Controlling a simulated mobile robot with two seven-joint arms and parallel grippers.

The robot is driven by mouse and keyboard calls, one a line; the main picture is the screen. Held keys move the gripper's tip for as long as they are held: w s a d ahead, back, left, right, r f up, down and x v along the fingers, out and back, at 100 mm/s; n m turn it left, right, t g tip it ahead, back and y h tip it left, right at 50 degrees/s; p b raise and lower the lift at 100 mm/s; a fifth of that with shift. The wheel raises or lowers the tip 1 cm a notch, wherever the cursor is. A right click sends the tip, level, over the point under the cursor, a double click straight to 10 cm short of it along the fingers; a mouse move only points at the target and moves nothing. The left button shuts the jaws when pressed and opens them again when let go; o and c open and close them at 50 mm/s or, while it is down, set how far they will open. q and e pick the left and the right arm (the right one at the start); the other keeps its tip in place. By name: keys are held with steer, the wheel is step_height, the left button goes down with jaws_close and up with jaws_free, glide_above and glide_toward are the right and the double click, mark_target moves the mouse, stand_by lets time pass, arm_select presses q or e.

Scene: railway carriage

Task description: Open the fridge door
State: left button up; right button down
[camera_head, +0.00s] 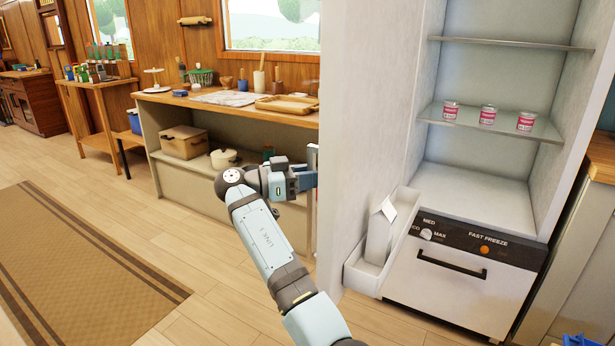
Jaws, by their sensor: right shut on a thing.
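The fridge door (368,110) stands open, a tall white panel in the middle of the view with its inner face showing. A door bin (363,272) low on it holds a white carton (380,232). To the right, the fridge interior (480,80) is exposed, with glass shelves. My right gripper (308,180) is at the door's left edge, shut on the door handle (313,158); its fingertips are partly hidden. My left gripper is not in view.
Three red-and-white cans (487,115) stand on the lower glass shelf. A freezer front (462,285) with dials is below. A wooden counter (225,100) with kitchen items stands behind the door. The floor (190,240) left of my arm is clear beside a brown rug (80,260).

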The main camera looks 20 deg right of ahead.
steer(key=shift+d, duration=0.3)
steer(key=c, duration=1.3)
jaws_free()
steer(key=shift+o, duration=1)
steer(key=shift+d+f, duration=0.2)
arm_select(q)
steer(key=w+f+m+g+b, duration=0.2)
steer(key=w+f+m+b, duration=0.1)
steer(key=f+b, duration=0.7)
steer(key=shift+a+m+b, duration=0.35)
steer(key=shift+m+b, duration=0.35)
steer(key=shift+b, duration=0.5)
arm_select(e)
steer(key=w+a, duration=0.2)
steer(key=a, duration=1.1)
steer(key=shift+w+a, duration=0.25)
steer(key=shift+a, duration=0.15)
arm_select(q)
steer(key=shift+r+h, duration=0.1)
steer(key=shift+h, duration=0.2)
arm_select(e)
steer(key=shift+r, duration=0.1)
